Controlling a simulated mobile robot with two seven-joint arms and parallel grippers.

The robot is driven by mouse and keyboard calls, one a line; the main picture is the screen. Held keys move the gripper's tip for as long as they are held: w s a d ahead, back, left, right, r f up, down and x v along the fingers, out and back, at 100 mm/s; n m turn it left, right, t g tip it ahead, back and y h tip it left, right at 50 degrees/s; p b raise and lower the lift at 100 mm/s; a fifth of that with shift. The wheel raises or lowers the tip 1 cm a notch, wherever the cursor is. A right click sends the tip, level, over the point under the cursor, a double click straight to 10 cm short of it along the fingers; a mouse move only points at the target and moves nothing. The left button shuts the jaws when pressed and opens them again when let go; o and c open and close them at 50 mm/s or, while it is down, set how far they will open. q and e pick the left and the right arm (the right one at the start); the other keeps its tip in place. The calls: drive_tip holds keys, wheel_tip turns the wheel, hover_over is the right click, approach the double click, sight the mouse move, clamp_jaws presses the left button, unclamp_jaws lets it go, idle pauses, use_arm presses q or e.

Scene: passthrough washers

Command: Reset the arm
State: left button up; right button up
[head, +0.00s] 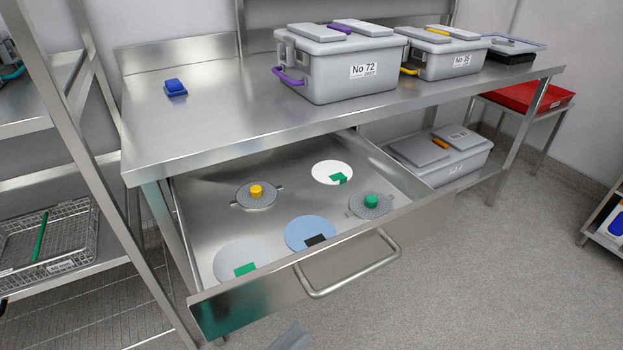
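A small grey piece at the bottom edge of the head view, below the drawer, appears to be the tip of my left gripper (291,338). Most of it is cut off, so I cannot tell whether it is open or shut. Nothing is seen held in it. It is apart from the drawer handle (350,268) in the picture. My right gripper is not in view.
An open steel drawer (210,205) juts out under the table (215,120). It holds several round discs, one with a yellow knob (256,190), one with a green knob (371,201). Grey boxes (335,75) stand on the table. A rack (92,150) stands left.

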use_arm(q)
drive_tip(key=a+f+n+g+y+p, duration=0.1)
drive_tip(key=a+f+n+y, duration=0.3)
drive_tip(key=f+n, duration=0.3)
drive_tip(key=s+a+f+n+g+y+p, duration=0.1)
drive_tip(key=a+f+n+g+y+p, duration=0.2)
drive_tip(key=f+n, duration=0.5)
drive_tip(key=a+f+n+y, duration=0.4)
drive_tip(key=f+n+y, duration=0.1)
drive_tip(key=f+n, duration=0.2)
drive_tip(key=s+a+f+n+g+y+p, duration=0.1)
drive_tip(key=s+a+f+n+g, duration=0.1)
drive_tip(key=s, duration=0.4)
drive_tip(key=s+a+f+n+g+y+p, duration=0.1)
drive_tip(key=s+a+f+n+g, duration=0.1)
drive_tip(key=s+f+n+g, duration=0.2)
drive_tip(key=s+a+f+n+g+y+p, duration=0.1)
drive_tip(key=s+a+f+n+g, duration=0.2)
drive_tip(key=s+n, duration=0.4)
drive_tip(key=shift+s+f+y, duration=0.3)
drive_tip(key=shift+s+f, duration=0.55)
drive_tip(key=shift+f, duration=0.05)
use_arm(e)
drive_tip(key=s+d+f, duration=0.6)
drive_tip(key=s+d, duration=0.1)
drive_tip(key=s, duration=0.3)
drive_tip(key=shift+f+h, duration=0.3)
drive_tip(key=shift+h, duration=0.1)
